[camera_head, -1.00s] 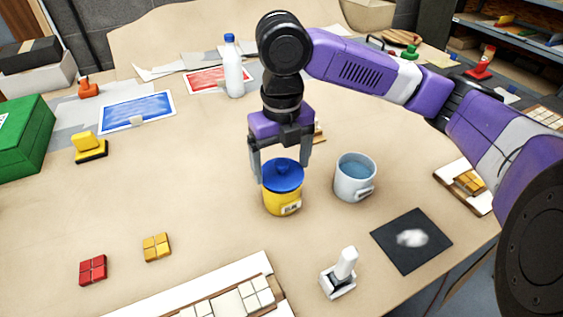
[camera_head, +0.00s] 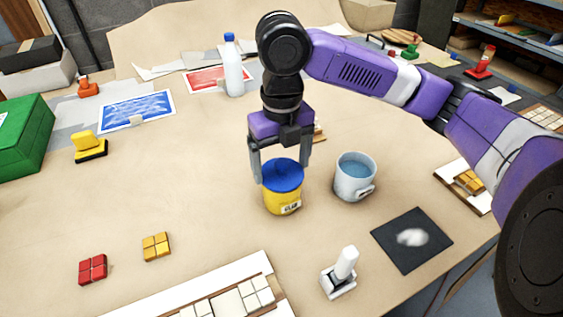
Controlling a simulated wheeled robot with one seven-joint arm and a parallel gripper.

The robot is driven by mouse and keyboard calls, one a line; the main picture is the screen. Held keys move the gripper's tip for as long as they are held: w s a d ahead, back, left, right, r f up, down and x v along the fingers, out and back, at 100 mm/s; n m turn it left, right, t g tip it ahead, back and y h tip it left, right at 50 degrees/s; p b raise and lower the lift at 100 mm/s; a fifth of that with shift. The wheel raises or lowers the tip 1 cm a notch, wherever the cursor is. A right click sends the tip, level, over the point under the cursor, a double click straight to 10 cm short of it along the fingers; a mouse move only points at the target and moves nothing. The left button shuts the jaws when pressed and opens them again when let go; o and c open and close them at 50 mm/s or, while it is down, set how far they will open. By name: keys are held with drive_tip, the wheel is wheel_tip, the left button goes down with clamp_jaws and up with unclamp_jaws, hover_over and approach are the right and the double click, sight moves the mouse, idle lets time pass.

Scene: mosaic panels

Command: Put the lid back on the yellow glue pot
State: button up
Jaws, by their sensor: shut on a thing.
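The yellow glue pot (camera_head: 281,202) stands upright on the table near the middle of the head view. The blue lid (camera_head: 283,175) sits over the pot's mouth and looks level. Whether it is fully seated I cannot tell. My gripper (camera_head: 281,168) points down from above, with its two grey fingers on either side of the lid. It is shut on the blue lid. The exact contact points are partly hidden.
A grey mug of water (camera_head: 355,178) stands close to the right of the pot. A dark cloth pad (camera_head: 412,241) and a white-handled tool (camera_head: 343,272) lie nearer. A white bottle (camera_head: 232,66) stands behind.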

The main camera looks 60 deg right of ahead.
idle(0.4)
drive_tip(key=o, duration=1.2)
drive_tip(key=shift+c, duration=0.2)
drive_tip(key=shift+r+p, duration=2.75)
drive_tip(key=shift+r, duration=0.75)
clamp_jaws()
